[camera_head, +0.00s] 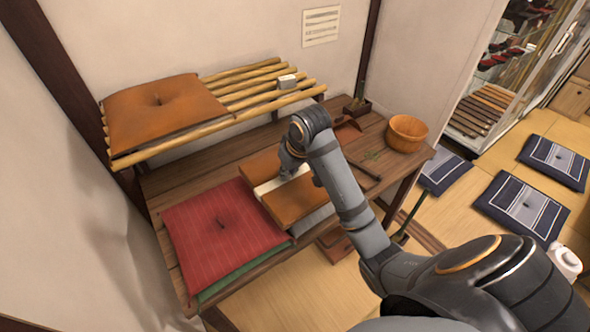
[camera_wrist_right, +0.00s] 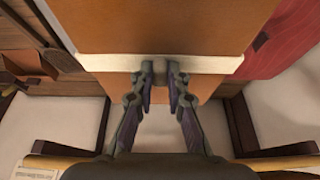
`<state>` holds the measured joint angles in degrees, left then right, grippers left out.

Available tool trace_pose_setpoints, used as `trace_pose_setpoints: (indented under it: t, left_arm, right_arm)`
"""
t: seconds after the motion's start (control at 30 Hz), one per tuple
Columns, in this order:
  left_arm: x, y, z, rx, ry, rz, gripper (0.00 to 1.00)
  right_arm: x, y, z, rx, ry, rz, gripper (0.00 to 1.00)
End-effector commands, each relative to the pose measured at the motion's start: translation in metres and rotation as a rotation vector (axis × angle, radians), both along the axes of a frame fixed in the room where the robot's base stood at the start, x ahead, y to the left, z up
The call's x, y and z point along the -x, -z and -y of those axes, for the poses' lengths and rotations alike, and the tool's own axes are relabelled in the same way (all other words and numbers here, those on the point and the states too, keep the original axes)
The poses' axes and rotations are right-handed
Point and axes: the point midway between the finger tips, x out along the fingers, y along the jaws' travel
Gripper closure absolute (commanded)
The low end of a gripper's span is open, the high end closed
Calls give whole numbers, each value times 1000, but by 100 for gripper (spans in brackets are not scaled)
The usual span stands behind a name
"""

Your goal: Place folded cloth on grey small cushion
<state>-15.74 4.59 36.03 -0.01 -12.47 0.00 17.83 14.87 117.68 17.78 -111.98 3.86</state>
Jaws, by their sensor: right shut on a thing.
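A pale strip (camera_wrist_right: 110,63), which looks like the folded cloth, runs across a brown flat cushion-like thing (camera_wrist_right: 160,25). In the head view the pale strip (camera_head: 268,187) crosses the brown thing (camera_head: 297,205) on the low wooden table. My right gripper (camera_wrist_right: 160,78) is at the middle of the strip, its fingertips closed there; what exactly they pinch is small and partly hidden. In the head view my right gripper (camera_head: 288,172) covers part of the strip. A pale grey edge (camera_head: 314,222) shows under the brown thing; I cannot tell if it is the grey small cushion. My left gripper is out of view.
A red cushion (camera_head: 222,228) lies on a green one beside the brown thing. A slatted shelf holds another brown cushion (camera_head: 160,110) and a small white box (camera_head: 287,80). A wooden bowl (camera_head: 407,134) stands at the table's right end. Striped cushions (camera_head: 522,205) lie on the floor.

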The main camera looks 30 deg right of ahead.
Motion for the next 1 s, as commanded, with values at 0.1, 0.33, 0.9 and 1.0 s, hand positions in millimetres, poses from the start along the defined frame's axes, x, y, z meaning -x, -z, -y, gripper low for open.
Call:
trace_pose_setpoints:
  t: [0.1, 0.33, 0.9, 1.0]
  left_arm:
    - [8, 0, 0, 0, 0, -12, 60]
    - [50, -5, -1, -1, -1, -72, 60]
    - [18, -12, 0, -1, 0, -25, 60]
    - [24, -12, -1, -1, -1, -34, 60]
  right_arm:
    - [-1, 0, 2, 1, 0, 0, 100]
    - [-29, 21, 45, 5, 4, -4, 100]
    - [-78, 94, 110, 0, 0, 1, 100]
    - [-80, 101, 114, 0, 1, 0, 100]
